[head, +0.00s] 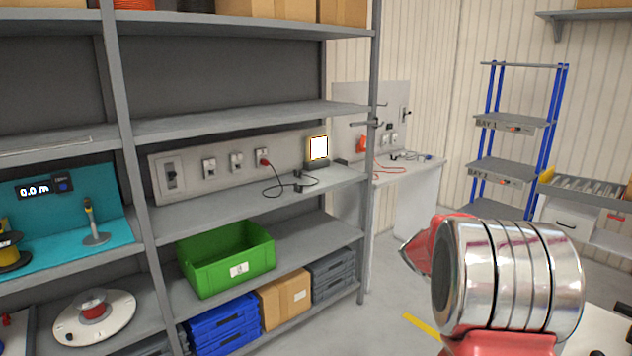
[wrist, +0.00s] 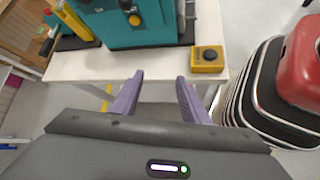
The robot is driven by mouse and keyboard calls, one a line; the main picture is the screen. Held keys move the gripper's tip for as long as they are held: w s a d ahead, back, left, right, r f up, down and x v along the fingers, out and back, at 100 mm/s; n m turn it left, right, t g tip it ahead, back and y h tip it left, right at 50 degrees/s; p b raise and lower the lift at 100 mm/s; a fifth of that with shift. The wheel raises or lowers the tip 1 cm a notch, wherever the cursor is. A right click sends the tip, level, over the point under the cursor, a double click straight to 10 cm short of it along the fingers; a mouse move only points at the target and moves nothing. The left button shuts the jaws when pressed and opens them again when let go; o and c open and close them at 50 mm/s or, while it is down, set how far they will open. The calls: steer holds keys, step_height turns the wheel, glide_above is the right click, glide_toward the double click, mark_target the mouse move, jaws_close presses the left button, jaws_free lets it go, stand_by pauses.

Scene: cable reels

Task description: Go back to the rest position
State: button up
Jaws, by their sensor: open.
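My gripper (wrist: 157,97) shows in the wrist view with its two purple fingers apart and nothing between them. It hangs over the near edge of a white table (wrist: 75,66) and grey floor. In the head view, my red and silver arm fills the lower right, and the fingers cannot be made out there.
The wrist view shows a teal machine (wrist: 140,30) and a yellow box with a black button (wrist: 208,58) on the table. In the head view, grey shelving (head: 240,122) with a green bin (head: 226,258) stands left, and a blue-framed rack (head: 513,130) stands back right.

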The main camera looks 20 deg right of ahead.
steer(key=a+m+t+y, duration=0.4)
steer(key=a+t, duration=0.4)
steer(key=a, duration=1.4)
steer(key=s+a+r+t+y, duration=0.1)
steer(key=s+a+r+t, duration=0.1)
steer(key=a+r, duration=0.2)
steer(key=s+a+r+n+t+y, duration=0.1)
steer(key=s+a+r+t, duration=0.2)
steer(key=a, duration=0.8)
steer(key=shift+s+a+r, duration=0.15)
steer(key=shift+s+r, duration=0.05)
steer(key=shift+r, duration=0.15)
steer(key=shift+c, duration=0.3)
